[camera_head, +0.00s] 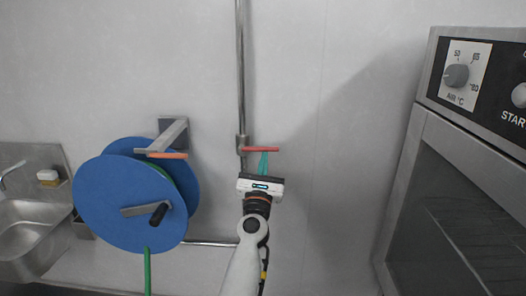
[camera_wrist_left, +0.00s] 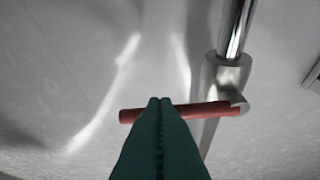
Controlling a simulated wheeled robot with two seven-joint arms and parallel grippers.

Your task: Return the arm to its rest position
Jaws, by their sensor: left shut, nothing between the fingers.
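My left gripper (camera_head: 263,157) is raised in front of the wall in the middle of the head view, its teal fingers pointing up. In the left wrist view its fingertips (camera_wrist_left: 160,101) are together with nothing between them. They overlap the red handle (camera_wrist_left: 195,109) in the picture; I cannot tell whether they touch it. The red handle (camera_head: 268,149) sticks out to the right from a vertical metal pipe (camera_head: 240,70). My right gripper is not in view.
A blue hose reel (camera_head: 120,205) with a green hose hangs on a wall bracket (camera_head: 173,133) to the left. A metal sink (camera_head: 30,225) is at far left. A large oven (camera_head: 455,190) stands at right. The wall between pipe and oven is bare.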

